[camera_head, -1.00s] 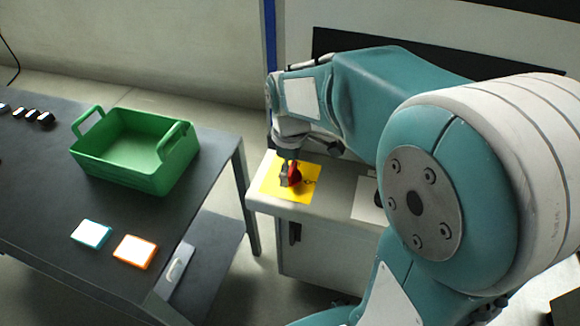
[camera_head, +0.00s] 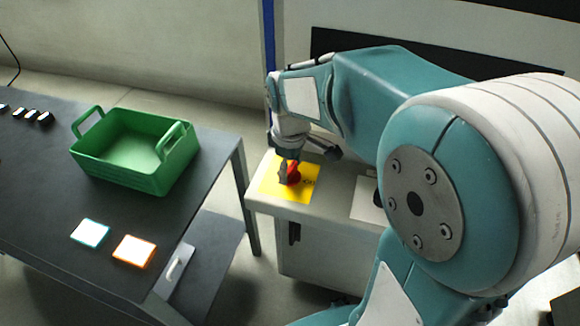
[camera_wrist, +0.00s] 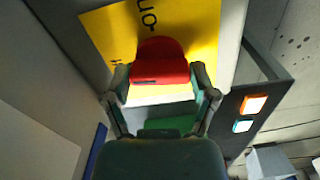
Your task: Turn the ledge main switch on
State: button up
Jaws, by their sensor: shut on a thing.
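The main switch is a red knob (camera_head: 294,176) on a yellow plate (camera_head: 308,190) on top of the light ledge (camera_head: 258,203). In the wrist view the red knob (camera_wrist: 160,62) sits between my two fingers, on the yellow plate (camera_wrist: 203,22) with dark lettering partly in view. My gripper (camera_head: 287,177) points down at the plate and is shut on the knob; it also shows in the wrist view (camera_wrist: 160,78). My fingers hide part of the knob in the head view.
A dark table (camera_head: 50,215) stands at the left with a green handled basket (camera_head: 130,172), a teal-edged block (camera_head: 91,233) and an orange-edged block (camera_head: 134,251). A white sheet (camera_head: 369,199) lies on the ledge to the right. A blue post (camera_head: 269,50) rises behind.

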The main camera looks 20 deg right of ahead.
jog(key=m, duration=0.4)
jog(key=shift+f, duration=0.1)
jog(key=m, duration=0.8)
jog(key=shift+m, duration=1.9)
jog(key=o, duration=1)
